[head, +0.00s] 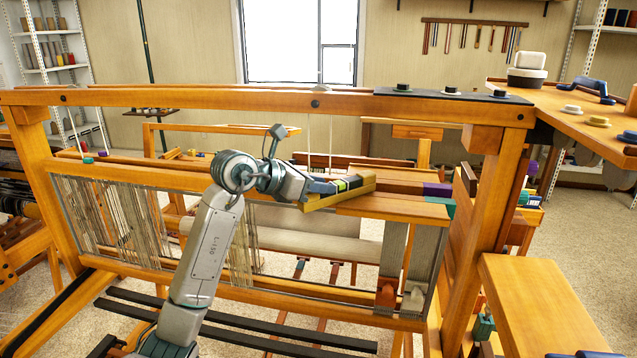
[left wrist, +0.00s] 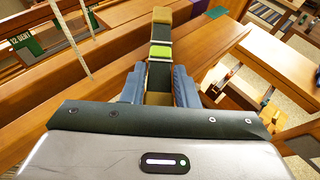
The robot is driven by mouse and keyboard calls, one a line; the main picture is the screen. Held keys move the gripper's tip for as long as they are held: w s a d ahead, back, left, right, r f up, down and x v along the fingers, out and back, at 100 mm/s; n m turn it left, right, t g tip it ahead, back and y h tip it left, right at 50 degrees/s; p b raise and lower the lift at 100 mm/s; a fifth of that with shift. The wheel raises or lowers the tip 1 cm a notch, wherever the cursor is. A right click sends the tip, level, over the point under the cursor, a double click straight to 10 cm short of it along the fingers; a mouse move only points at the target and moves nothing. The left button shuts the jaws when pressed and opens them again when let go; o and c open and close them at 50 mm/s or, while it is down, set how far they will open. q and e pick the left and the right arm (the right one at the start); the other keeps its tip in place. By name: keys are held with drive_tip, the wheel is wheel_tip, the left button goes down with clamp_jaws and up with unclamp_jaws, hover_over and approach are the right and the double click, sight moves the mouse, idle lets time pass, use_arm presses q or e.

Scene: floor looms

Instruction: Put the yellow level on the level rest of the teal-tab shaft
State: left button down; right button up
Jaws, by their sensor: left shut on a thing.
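My left gripper (head: 325,188) is shut on the yellow level (head: 357,187), a short bar with a dark top and a bright green vial. The level also shows in the left wrist view (left wrist: 162,15), pointing away between my blue fingers (left wrist: 160,80). A wooden shaft with a teal tab (head: 440,205) lies beside one with a purple tab (head: 437,189), right of the level. The level overlaps the shaft bars in the head view; I cannot tell whether it touches them. I cannot make out the level rest. My right gripper is not in view.
The loom's thick top beam (head: 200,103) runs across above my left gripper, with thin cords hanging from it. Heddles (head: 110,215) hang below on the left. A wooden post (head: 492,220) stands to the right. A wooden bench (head: 540,300) is at front right.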

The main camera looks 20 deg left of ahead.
use_arm(q)
drive_tip(key=shift+d+f, duration=0.1)
drive_tip(key=c, duration=1.1)
unclamp_jaws()
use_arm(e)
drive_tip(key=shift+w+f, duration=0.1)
use_arm(q)
drive_tip(key=shift+b+v, duration=1.75)
drive_tip(key=shift+v, duration=4.3)
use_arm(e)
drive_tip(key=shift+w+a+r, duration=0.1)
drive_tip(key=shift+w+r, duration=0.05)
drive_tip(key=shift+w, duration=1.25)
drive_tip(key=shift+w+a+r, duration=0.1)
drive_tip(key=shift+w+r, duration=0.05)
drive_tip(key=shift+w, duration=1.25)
